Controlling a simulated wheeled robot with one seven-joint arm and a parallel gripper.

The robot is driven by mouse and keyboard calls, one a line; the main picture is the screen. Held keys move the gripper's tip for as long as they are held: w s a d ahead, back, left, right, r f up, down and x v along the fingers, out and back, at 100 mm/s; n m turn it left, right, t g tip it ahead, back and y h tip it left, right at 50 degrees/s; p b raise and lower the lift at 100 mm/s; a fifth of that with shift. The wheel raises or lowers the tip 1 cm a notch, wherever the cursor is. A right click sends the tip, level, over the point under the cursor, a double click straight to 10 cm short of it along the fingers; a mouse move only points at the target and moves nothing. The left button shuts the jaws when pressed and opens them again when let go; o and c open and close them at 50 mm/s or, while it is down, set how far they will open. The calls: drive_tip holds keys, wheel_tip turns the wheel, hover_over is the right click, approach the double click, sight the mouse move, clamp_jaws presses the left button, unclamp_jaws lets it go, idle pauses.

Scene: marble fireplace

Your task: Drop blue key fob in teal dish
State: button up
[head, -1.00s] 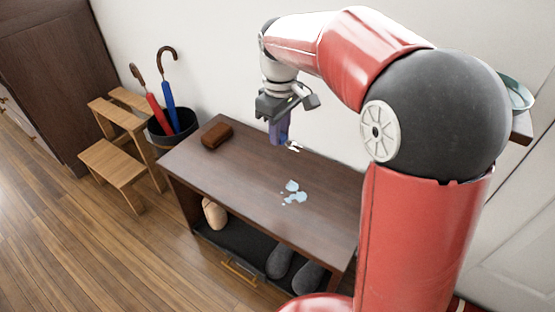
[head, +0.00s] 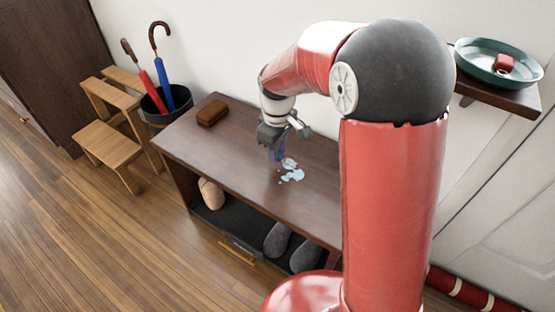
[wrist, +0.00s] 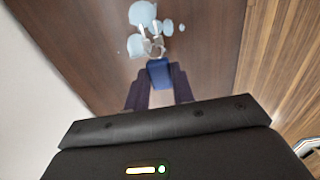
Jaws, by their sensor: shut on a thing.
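My gripper (head: 276,157) hangs over the dark wooden bench, pointing down. In the wrist view, its dark fingers (wrist: 158,82) are shut on the blue key fob (wrist: 160,72). Metal keys or a ring (wrist: 154,47) extend from the fob's far end. In the head view the fob is too small to separate clearly from the fingers. The teal dish (head: 468,65) is on a wall shelf at the upper right, well away from my gripper. A small red object (head: 505,63) lies in the dish.
Pale blue patches, perhaps spilled liquid (head: 292,175), lie on the bench (head: 240,150) beside my gripper. A brown case (head: 212,112) is at the bench's back left. Umbrellas stand in a dark bin (head: 163,108). The dish's shelf (head: 515,99) juts from the wall.

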sight(277, 168)
drive_tip(key=shift+f, duration=2)
drive_tip(key=shift+f+b, duration=0.2)
drive_tip(key=shift+b, duration=0.1)
drive_tip(key=o, duration=1)
